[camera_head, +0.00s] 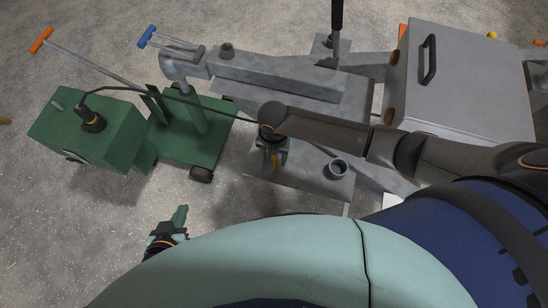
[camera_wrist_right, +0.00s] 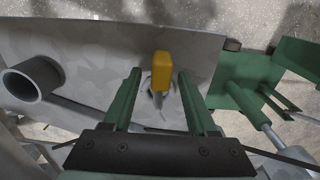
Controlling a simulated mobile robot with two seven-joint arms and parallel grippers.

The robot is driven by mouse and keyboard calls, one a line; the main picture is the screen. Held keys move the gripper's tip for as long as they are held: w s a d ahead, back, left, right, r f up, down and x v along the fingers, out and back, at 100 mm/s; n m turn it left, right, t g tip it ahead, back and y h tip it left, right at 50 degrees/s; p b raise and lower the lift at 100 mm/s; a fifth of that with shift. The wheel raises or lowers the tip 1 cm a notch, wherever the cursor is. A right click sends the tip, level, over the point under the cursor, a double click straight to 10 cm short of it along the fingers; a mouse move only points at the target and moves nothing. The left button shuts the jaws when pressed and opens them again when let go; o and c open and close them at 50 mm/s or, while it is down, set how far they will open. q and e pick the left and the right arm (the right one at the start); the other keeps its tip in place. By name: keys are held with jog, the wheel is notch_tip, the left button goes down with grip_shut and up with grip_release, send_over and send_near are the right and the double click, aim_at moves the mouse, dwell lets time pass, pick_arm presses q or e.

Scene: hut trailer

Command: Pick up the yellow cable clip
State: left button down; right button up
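The yellow cable clip (camera_wrist_right: 161,70) lies on the grey metal plate in the right wrist view, with a small grey metal part below it. In the head view a bit of it (camera_head: 274,158) shows under my right wrist. My right gripper (camera_wrist_right: 160,84) is open. Its two green fingers stand either side of the clip's near end, with a gap on each side. In the head view this gripper (camera_head: 273,148) is over the plate and partly hidden by its wrist. My left gripper (camera_head: 175,224) is low at the left over the floor; its finger gap is unclear.
The grey plate (camera_head: 262,184) also carries an upright grey pipe stub (camera_head: 335,168) right of my right gripper. A grey lidded box (camera_head: 456,84) stands at the right. A green box (camera_head: 88,132) and green wheeled base stand left. A dark cable runs towards my right gripper.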

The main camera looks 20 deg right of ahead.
aim_at(273, 157)
jog(key=c, duration=0.6)
grip_shut()
jog(key=shift+r, duration=0.5)
notch_tip(273, 157, up, 2)
jog(key=shift+r+p, duration=0.15)
jog(key=shift+p, duration=0.4)
jog(key=s+a+r+p, duration=0.2)
jog(key=s+a+r, duration=0.4)
jog(key=a+r, duration=0.3)
jog(key=a, duration=0.3)
jog(key=shift+s+a+r, duration=0.25)
jog(key=shift+s+r, duration=0.05)
jog(key=shift+r, duration=0.1)
